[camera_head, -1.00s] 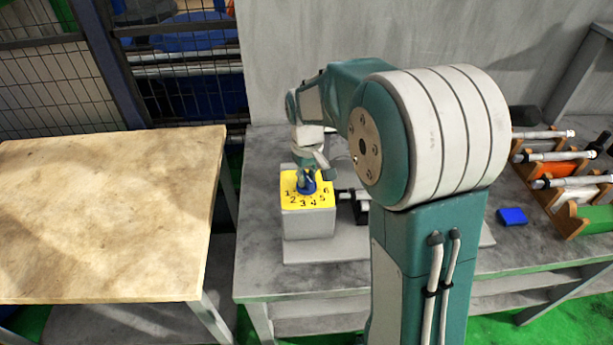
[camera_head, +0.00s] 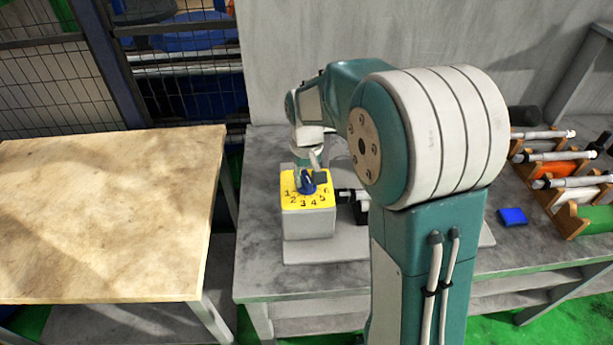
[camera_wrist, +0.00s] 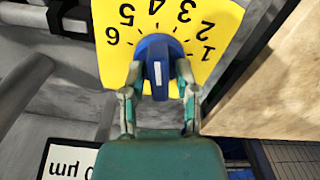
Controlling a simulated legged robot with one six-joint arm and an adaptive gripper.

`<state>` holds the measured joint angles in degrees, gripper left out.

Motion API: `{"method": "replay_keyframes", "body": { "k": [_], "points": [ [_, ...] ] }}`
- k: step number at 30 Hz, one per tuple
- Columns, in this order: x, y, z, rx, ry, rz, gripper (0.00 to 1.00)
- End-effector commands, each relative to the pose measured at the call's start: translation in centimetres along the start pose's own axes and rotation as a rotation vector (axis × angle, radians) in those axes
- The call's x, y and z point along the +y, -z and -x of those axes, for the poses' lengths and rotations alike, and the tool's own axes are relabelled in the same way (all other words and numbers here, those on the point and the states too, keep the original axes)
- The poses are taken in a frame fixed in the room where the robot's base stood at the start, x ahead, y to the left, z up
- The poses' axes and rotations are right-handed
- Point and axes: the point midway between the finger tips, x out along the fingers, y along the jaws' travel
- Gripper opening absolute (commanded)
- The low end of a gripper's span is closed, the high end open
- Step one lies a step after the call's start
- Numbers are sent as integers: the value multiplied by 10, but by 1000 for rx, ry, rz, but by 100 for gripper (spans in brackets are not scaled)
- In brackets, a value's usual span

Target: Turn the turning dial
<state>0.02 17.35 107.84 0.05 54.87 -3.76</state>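The blue turning dial (camera_head: 307,184) sits on the yellow plate (camera_head: 290,180) on top of a grey box, with printed numbers 1 to 6 around it. In the wrist view the dial (camera_wrist: 157,52) has a raised ridge with a white mark on its end nearest my gripper. My gripper (camera_wrist: 159,80) has one finger on each side of the dial, over its near edge. A gap shows between each finger and the ridge, so it looks open. My gripper (camera_head: 309,178) is also seen in the head view, behind the dial and partly hidden.
The box stands on a grey workbench (camera_head: 262,265). Black fittings (camera_head: 352,203) are right of it. A blue block (camera_head: 512,216) and wooden racks with several cylindrical parts (camera_head: 556,182) are farther right. A wooden-topped table (camera_head: 110,215) is at left, with a wall behind the bench.

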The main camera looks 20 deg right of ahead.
Motion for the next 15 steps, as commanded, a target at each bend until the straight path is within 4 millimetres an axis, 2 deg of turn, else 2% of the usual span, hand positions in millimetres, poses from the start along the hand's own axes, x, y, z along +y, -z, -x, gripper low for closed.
{"method": "replay_keyframes", "body": {
  "k": [11, 15],
  "points": [
    [0, 0, 2, 2, -1, 1, 57],
    [0, 1, 16, 4, -1, 1, 57]
  ]
}}
